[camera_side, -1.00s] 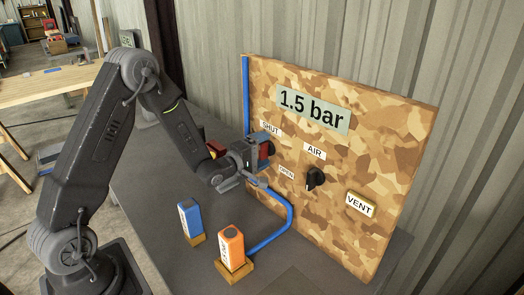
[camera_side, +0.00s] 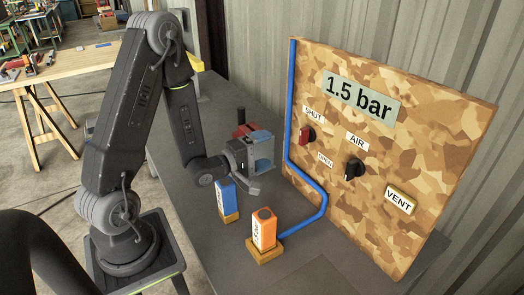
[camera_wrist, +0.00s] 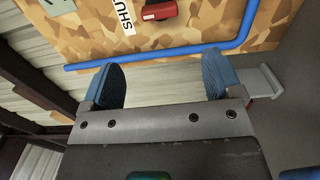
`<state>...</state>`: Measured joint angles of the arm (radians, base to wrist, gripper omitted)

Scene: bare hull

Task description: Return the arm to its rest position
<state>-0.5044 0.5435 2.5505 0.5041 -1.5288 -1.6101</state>
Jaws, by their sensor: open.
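My gripper (camera_side: 256,158) is open and empty in the side view, held above the dark bench, left of the camouflage-patterned panel (camera_side: 440,120) and clear of it. In the wrist view its two blue-padded fingers (camera_wrist: 163,80) stand wide apart with nothing between them. A red valve handle (camera_side: 306,135) sits on the panel by the SHUT label, and it also shows at the top of the wrist view (camera_wrist: 158,10). My arm is bent, with its elbow high and the forearm hanging down.
A blue block (camera_side: 226,200) and an orange block (camera_side: 264,228) stand on the bench (camera_side: 205,255) below my gripper. A blue pipe (camera_side: 290,100) runs down the panel and across to the orange block.

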